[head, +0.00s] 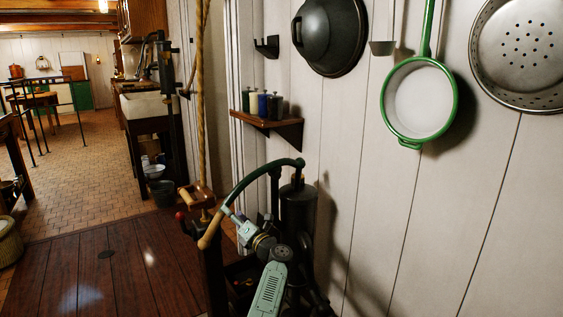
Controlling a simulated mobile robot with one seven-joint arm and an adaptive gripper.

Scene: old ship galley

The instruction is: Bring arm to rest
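My arm reaches up from the bottom middle of the head view. My gripper (229,212) is small in the picture, at the lower end of a curved dark green pump handle (243,183). The handle's tan wooden grip (210,230) shows just left of the gripper. The gripper overlaps the handle in the picture; I cannot tell whether its fingers touch or close on it. The dark pump body (298,207) stands behind the arm, close to the wall.
A wooden wall shelf (266,123) with several small canisters is above the pump. A green-rimmed pan (417,100), a colander (525,50) and a dark lid (330,35) hang at right. A rope (202,100) hangs left of the shelf. Open floor (80,190) lies left.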

